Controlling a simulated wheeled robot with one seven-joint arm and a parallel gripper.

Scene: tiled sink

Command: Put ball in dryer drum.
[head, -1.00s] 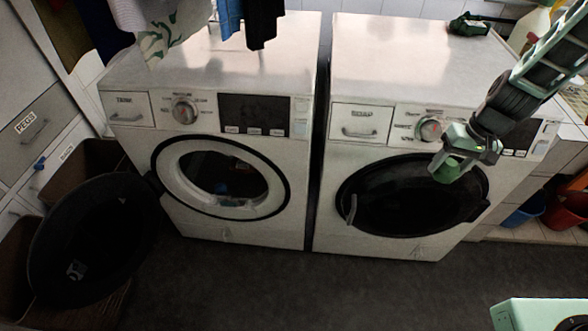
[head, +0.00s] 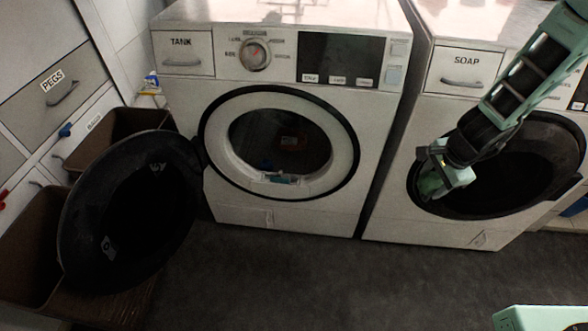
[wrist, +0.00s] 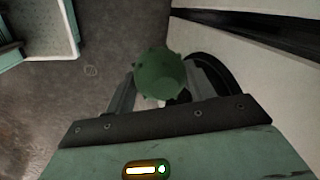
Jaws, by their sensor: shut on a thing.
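The green spiky ball (wrist: 160,75) is held between the fingertips of my gripper (wrist: 163,98) in the wrist view. In the head view my gripper (head: 438,180) hangs in front of the right machine's dark round door, and the ball is hard to tell from the fingers. The dryer (head: 385,150) is the left machine, labelled TANK. Its round door (head: 130,215) stands wide open to the left. The drum opening (head: 280,140) is uncovered and dark, with a few small coloured things inside. My gripper is right of the opening, outside the drum.
The right machine (head: 400,215), labelled SOAP, has its door shut. Brown baskets (head: 25,235) stand at the left, behind and beside the open door. A drawer labelled PEGS (head: 60,85) is at the far left. The dark floor (head: 300,280) before the machines is clear.

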